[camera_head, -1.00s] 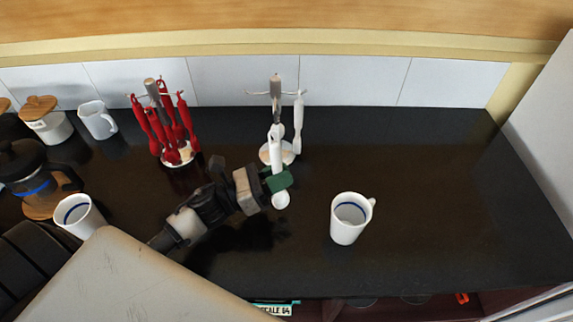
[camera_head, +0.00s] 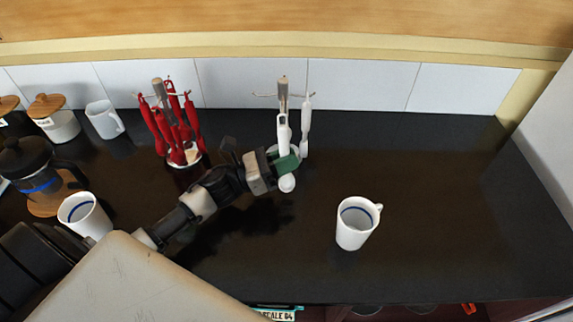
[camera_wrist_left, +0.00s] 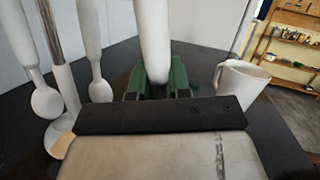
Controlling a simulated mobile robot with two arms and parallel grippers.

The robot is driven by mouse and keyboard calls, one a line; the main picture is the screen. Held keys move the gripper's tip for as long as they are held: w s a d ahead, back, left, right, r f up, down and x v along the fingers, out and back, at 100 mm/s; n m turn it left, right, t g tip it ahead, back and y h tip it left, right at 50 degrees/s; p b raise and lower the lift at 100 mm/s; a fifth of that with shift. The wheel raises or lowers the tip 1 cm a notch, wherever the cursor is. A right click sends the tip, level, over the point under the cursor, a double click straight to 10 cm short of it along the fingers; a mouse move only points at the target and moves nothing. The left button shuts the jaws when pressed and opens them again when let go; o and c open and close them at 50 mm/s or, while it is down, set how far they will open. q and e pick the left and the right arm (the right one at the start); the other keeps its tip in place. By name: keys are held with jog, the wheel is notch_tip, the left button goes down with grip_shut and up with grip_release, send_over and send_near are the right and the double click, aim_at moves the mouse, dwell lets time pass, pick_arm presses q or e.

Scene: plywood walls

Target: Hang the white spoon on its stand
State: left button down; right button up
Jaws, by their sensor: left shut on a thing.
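The white spoon (camera_head: 283,132) is upright in my left gripper (camera_head: 287,164), handle up and bowl below the green fingers. In the left wrist view the spoon's handle (camera_wrist_left: 153,40) rises between the closed green fingers (camera_wrist_left: 158,82). The stand's metal post (camera_head: 283,92) is just behind the spoon in the head view, its base partly hidden. In the wrist view the post (camera_wrist_left: 58,55) is left of the spoon, with a white utensil hanging on each side. One hanging white utensil (camera_head: 305,125) shows at right in the head view. My right gripper is not in view.
A red utensil stand (camera_head: 178,120) is left of the white one. A white mug (camera_head: 356,224) stands at front right, another (camera_head: 84,215) at left near a French press (camera_head: 38,175). A wall is close behind the stands. The counter's right side is clear.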

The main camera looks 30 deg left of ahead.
pick_arm(q)
jog(key=shift+w+a+f+b, duration=0.1)
jog(key=shift+w+a+b, duration=0.15)
jog(key=shift+w, duration=0.35)
jog(key=shift+w+a+f+b, duration=0.1)
jog(key=shift+w+a, duration=0.25)
jog(key=shift+w, duration=0.25)
jog(key=shift+w+a+f+b, duration=0.25)
jog(key=shift+w+f+b, duration=0.15)
jog(key=shift+b, duration=0.7)
jog(key=c, duration=1)
grip_release()
